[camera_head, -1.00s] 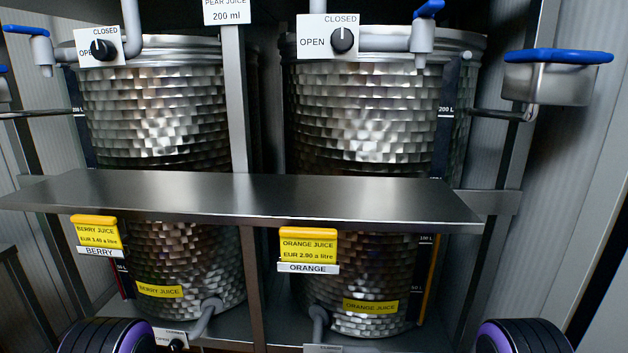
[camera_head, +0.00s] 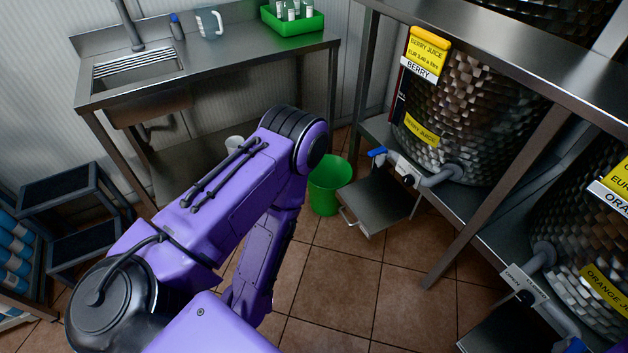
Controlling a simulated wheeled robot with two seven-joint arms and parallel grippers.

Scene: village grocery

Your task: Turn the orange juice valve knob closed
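The orange juice tank (camera_head: 575,225) stands at the right edge, cut off by the frame, with a yellow ORANGE JUICE label. A pipe leaves its lower side to a valve with a small dark knob (camera_head: 524,297) on a white plate. The plate's lettering is too small and tilted to read surely, so I cannot tell the knob's setting. My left arm reaches across the middle, bent at the elbow; its gripper is hidden or out of the frame. My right gripper is not in view.
The berry juice tank (camera_head: 465,120) with its own valve (camera_head: 408,180) stands behind a steel rack post. A steel tray (camera_head: 375,205) juts out below that valve. A green bucket (camera_head: 328,185), a sink counter (camera_head: 215,62) and a dark step stool (camera_head: 75,215) stand around open tiled floor.

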